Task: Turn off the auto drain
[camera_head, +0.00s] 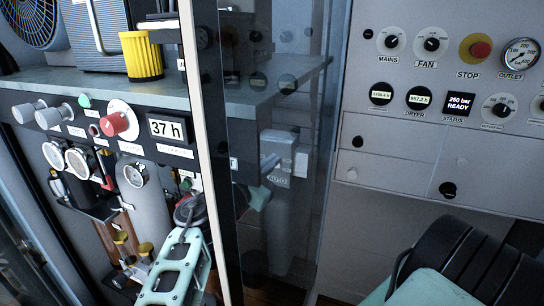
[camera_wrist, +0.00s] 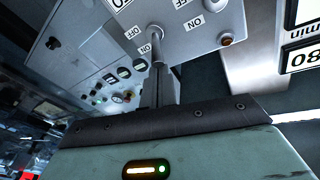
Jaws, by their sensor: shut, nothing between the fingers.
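In the wrist view a grey panel with upside-down OFF and ON labels carries a metal toggle lever (camera_wrist: 156,34). My gripper (camera_wrist: 160,85) shows below it as dark fingers, shut with nothing held. The fingertips are close to the lever; I cannot tell whether they touch. In the head view a grey box marked AUTO (camera_head: 278,181), its label only partly readable, shows behind the clear panel, with a light lever (camera_head: 269,163) on its left side. I cannot make out the lever's setting. My gripper's fingers are not clear in the head view.
A clear panel (camera_head: 285,110) with a pale frame edge (camera_head: 203,150) stands mid-view. Right is a control panel with a red STOP button (camera_head: 480,50). A red indicator (camera_wrist: 226,40) sits near the lever.

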